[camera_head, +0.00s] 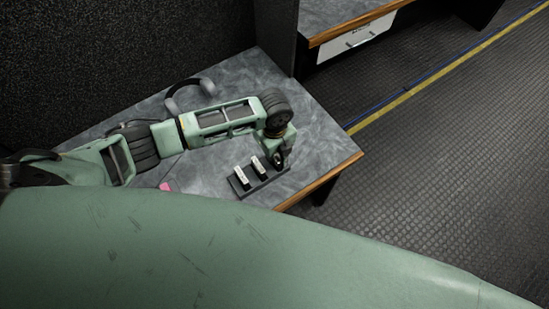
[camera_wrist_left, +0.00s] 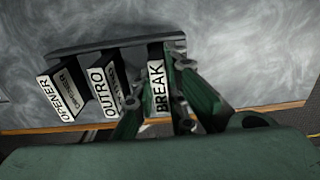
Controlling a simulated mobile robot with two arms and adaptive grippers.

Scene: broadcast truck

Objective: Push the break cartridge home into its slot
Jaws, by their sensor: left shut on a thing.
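The break cartridge (camera_wrist_left: 157,88), black with a white label reading BREAK, is at the right end of a dark rack (camera_wrist_left: 110,44) in the left wrist view. My left gripper (camera_wrist_left: 167,88) is shut on it, with green finger links beside it. How deep the cartridge sits cannot be told. The opener cartridge (camera_wrist_left: 60,92) and outro cartridge (camera_wrist_left: 104,88) stand in the rack to its left. In the head view my left gripper (camera_head: 280,159) points down at the right end of the rack (camera_head: 262,184), hiding the break cartridge. My right gripper is not in view.
The rack stands on a grey marbled desk (camera_head: 318,140) near its wood front edge. Headphones (camera_head: 172,104) lie behind my left arm, and a pink item (camera_head: 166,186) lies left of the rack. A dark wall panel stands behind; open floor lies right.

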